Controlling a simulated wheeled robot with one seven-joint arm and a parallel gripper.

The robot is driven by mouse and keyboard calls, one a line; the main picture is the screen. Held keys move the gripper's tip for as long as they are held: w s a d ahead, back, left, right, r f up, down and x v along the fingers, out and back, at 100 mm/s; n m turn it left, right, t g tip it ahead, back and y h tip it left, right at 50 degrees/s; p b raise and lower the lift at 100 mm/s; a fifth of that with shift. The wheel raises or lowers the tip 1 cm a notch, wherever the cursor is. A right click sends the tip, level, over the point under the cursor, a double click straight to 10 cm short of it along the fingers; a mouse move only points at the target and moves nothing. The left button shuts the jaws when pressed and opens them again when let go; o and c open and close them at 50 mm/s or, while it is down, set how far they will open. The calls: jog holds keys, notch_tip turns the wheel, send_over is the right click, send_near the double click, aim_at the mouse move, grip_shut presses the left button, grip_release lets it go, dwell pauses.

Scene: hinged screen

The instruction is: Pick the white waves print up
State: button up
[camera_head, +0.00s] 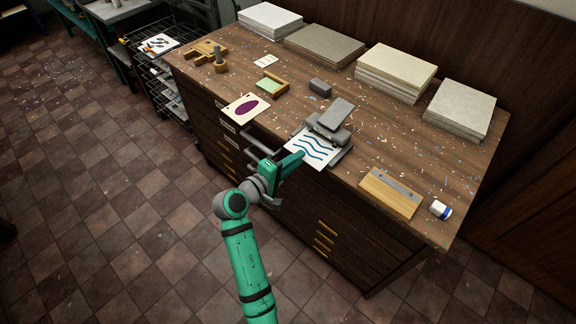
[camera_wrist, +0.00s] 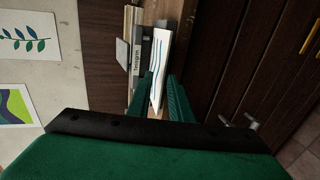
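The white waves print (camera_head: 312,152) has dark blue wavy lines and lies at the front edge of the worktop, its near part by the edge. A grey hinged clamp (camera_head: 333,115) stands at its far side. My gripper (camera_head: 292,161) reaches in from the front at the print's near left edge. In the wrist view the waves print (camera_wrist: 157,65) appears edge-on between the two green fingertips (camera_wrist: 161,82). The fingers are apart, with a gap visible beside the print. Whether either finger touches it I cannot tell.
A purple-oval print (camera_head: 246,108) lies to the left, and a wooden squeegee (camera_head: 389,193) and a small white-and-blue jar (camera_head: 441,209) to the right. Paper stacks (camera_head: 397,70) line the back. Drawers (camera_head: 325,238) are below the worktop edge.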

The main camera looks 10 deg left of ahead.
jog(key=shift+w+d+f, duration=0.15)
jog(key=shift+w+d, duration=0.25)
jog(key=shift+w, duration=0.1)
grip_shut()
jog(key=shift+r, duration=2.55)
